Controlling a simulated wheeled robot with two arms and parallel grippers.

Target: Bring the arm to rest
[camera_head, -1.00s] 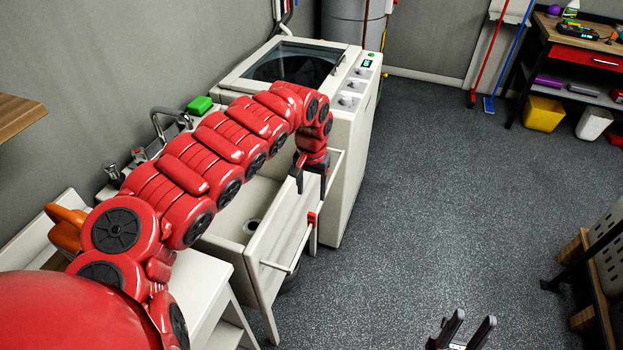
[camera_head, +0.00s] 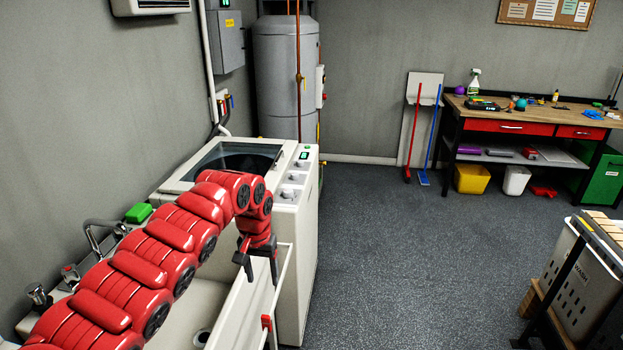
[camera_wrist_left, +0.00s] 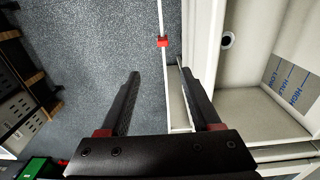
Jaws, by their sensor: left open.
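My left arm, red and segmented, reaches in from the lower left of the head view over the white sink (camera_head: 240,310). My left gripper (camera_head: 260,268) points down at the sink's front edge, close to the white front rail (camera_head: 283,285). Its two black fingers are apart in the left wrist view (camera_wrist_left: 160,82), with nothing held between them. That view shows the floor, the rail with a red clip (camera_wrist_left: 162,42), and the sink basin with its drain (camera_wrist_left: 228,40) to the right. I cannot tell whether a finger touches the sink. My right gripper is not in view.
A white washing machine (camera_head: 300,215) stands just beyond the gripper. A green block (camera_head: 139,212) and a tap (camera_head: 92,235) are behind the sink. A slatted laundry crate (camera_head: 575,280) stands at right. The grey floor (camera_head: 420,270) between is clear.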

